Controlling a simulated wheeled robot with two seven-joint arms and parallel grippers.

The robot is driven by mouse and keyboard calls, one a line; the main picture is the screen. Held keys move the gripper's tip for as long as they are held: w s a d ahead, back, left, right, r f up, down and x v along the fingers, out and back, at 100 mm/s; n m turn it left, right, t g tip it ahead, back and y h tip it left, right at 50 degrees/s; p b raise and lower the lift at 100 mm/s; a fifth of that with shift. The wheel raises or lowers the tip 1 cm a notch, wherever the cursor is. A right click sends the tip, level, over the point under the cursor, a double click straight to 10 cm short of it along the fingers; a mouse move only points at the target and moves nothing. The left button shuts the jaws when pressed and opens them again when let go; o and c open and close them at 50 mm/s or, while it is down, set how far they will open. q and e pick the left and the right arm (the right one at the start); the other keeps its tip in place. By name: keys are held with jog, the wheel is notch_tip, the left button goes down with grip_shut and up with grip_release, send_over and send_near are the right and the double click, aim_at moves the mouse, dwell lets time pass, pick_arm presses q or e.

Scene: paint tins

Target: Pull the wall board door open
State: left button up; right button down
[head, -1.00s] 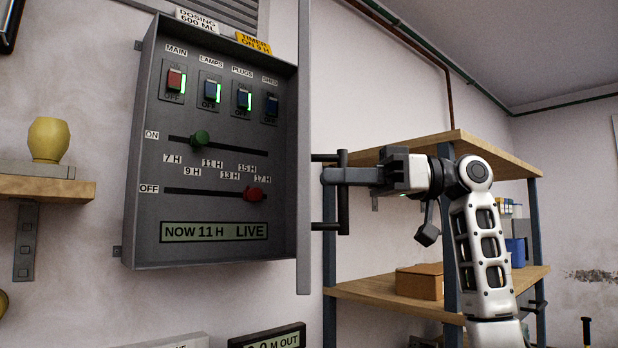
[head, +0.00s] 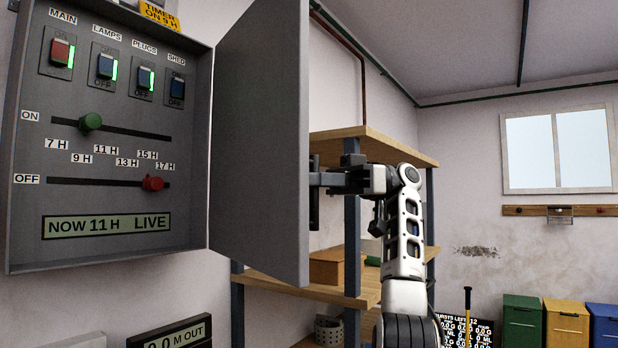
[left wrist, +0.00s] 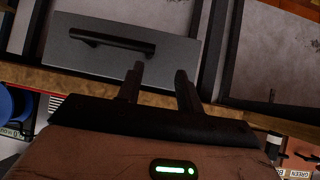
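The grey wall board (head: 110,190) is at the left of the head view, with its switches, sliders and display uncovered. Its door (head: 258,140) stands open, hinged on the board's right side, its plain inner face towards me. The door's dark bar handle (head: 314,205) shows in part past the door's right edge; the rest is hidden behind the door. My right gripper (head: 326,179) is at this handle and appears shut on it, its fingertips partly hidden. My left gripper (left wrist: 160,84) shows only in the left wrist view, with its fingers apart and nothing between them.
Wooden shelves (head: 372,147) with dark posts stand behind the door and my right arm. Coloured bins (head: 565,322) stand at the lower right. A grey panel with a dark bar handle (left wrist: 112,40) lies beyond my left gripper.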

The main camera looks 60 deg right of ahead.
aim_at(315, 158)
jog(key=c, duration=1.5)
grip_release()
jog(key=shift+s+r+p, duration=0.15)
jog(key=shift+r+p, duration=0.35)
jog(key=shift+r, duration=1.2)
jog(key=a+r, duration=0.1)
jog(key=s+a+r, duration=0.1)
jog(key=a+r, duration=0.1)
jog(key=s+a+r, duration=0.1)
jog(key=r, duration=0.1)
jog(key=shift+s+a+r, duration=0.1)
jog(key=shift+a+r, duration=0.1)
jog(key=shift+r, duration=0.05)
jog(key=s+a+r, duration=0.1)
jog(key=a, duration=0.1)
jog(key=s+a+r, duration=0.2)
jog(key=a, duration=0.1)
jog(key=s+a+r+b, duration=0.1)
jog(key=a, duration=0.2)
jog(key=shift+s+r, duration=0.15)
